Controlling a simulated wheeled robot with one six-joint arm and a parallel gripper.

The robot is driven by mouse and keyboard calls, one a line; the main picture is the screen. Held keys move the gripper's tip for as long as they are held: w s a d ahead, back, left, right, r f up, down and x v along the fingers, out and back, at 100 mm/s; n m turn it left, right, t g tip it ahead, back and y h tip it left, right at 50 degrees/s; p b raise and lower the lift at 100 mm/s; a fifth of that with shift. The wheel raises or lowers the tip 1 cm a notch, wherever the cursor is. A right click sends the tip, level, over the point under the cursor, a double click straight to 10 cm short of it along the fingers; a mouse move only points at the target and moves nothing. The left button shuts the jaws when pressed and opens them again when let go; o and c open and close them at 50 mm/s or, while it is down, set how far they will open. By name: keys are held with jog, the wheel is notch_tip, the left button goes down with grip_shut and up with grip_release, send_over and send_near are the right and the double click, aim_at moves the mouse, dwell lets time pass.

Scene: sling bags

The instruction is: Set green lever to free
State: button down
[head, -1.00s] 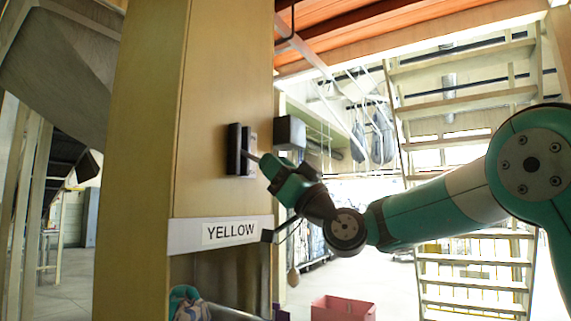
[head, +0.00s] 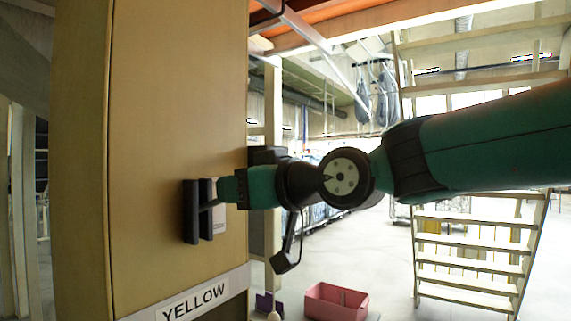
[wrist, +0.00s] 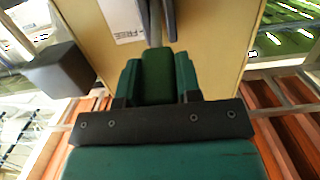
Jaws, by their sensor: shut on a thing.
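The lever bracket (head: 190,214), a pair of dark vertical plates, is mounted on the tan wooden panel. A grey lever stem (head: 208,205) comes out between the plates and slopes up towards my gripper (head: 226,188). In the wrist view, my gripper (wrist: 157,66) is shut with its teal fingers on both sides of the green lever handle (wrist: 158,82). The dark bracket also shows at the top of the wrist view (wrist: 170,18). A white label reading FREE (wrist: 126,20) is beside the bracket. In the head view most of the handle is hidden by my fingers.
A YELLOW sign (head: 190,300) is on the panel below. A pink crate (head: 335,302) is on the floor, and wooden stairs (head: 470,245) rise at the right. Open floor is between them.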

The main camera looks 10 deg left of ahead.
jog(key=shift+w+a+r+g+h+p, duration=0.2)
jog(key=shift+r+h+p, duration=0.25)
jog(key=shift+p, duration=0.2)
jog(key=shift+w+a+r+g+h+p, duration=0.1)
jog(key=shift+a+r+g+h+p, duration=0.1)
jog(key=shift+r+h+p, duration=0.35)
jog(key=c, duration=0.8)
grip_release()
jog(key=shift+f, duration=0.1)
jog(key=shift+f, duration=0.1)
jog(key=shift+s+d, duration=0.15)
jog(key=shift+d, duration=0.05)
jog(key=b+v, duration=0.6)
jog(key=v, duration=1.1)
jog(key=shift+b, duration=0.4)
jog(key=shift+f, duration=0.1)
